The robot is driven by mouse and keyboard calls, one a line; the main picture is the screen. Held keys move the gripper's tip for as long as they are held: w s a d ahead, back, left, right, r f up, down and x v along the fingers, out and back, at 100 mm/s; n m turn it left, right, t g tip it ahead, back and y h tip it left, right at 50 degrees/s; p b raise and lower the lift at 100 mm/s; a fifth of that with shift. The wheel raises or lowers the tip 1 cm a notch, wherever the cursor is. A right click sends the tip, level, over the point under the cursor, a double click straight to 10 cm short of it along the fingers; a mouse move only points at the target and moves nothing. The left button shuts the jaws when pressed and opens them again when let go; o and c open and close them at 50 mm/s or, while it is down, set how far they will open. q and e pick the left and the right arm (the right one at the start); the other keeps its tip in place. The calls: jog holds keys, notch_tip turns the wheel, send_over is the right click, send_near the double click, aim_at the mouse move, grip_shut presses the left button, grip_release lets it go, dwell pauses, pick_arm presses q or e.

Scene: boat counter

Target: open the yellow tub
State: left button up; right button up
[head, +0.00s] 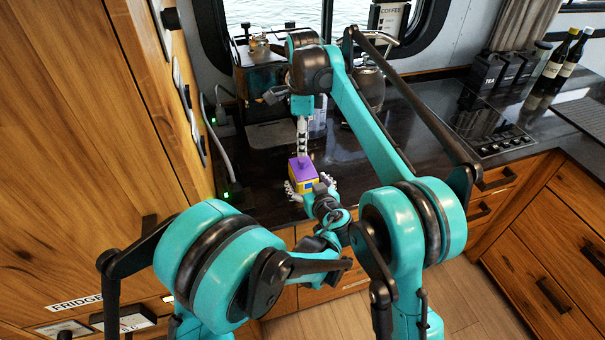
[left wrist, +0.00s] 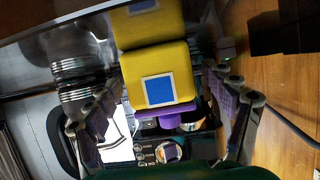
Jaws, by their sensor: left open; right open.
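The yellow tub (head: 304,181) stands on the dark counter near its front edge, with a purple lid (head: 300,163) on top. In the left wrist view, the tub (left wrist: 138,78) shows a blue square label, and the purple lid (left wrist: 176,119) is at its lower edge in the picture. My left gripper (head: 311,188) is open, with one finger on each side of the tub; gaps show between the fingers and tub in the left wrist view (left wrist: 165,100). My right gripper (head: 303,152) points down just above the lid; whether it touches is unclear.
The glossy counter (head: 255,180) mirrors the tub. A coffee machine (head: 262,75) and a kettle (head: 369,88) stand behind. A wooden fridge cabinet (head: 80,130) is close on the left. A hob (head: 490,130), black canisters (head: 500,70) and bottles (head: 560,60) are at right.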

aim_at(303, 159)
pick_arm(q)
jog(key=x, duration=0.3)
jog(key=shift+s, duration=0.1)
pick_arm(e)
jog(key=shift+w+f, duration=0.15)
jog(key=shift+w, duration=0.05)
pick_arm(q)
jog(key=shift+w+a+f, duration=0.1)
jog(key=shift+w+f, duration=0.1)
jog(key=shift+w, duration=0.2)
pick_arm(e)
jog(key=shift+s, duration=0.1)
pick_arm(q)
jog(key=c, duration=1.8)
pick_arm(e)
notch_tip(303, 159, down, 8)
jog(key=shift+r, duration=0.15)
jog(key=shift+c, duration=0.4)
grip_shut()
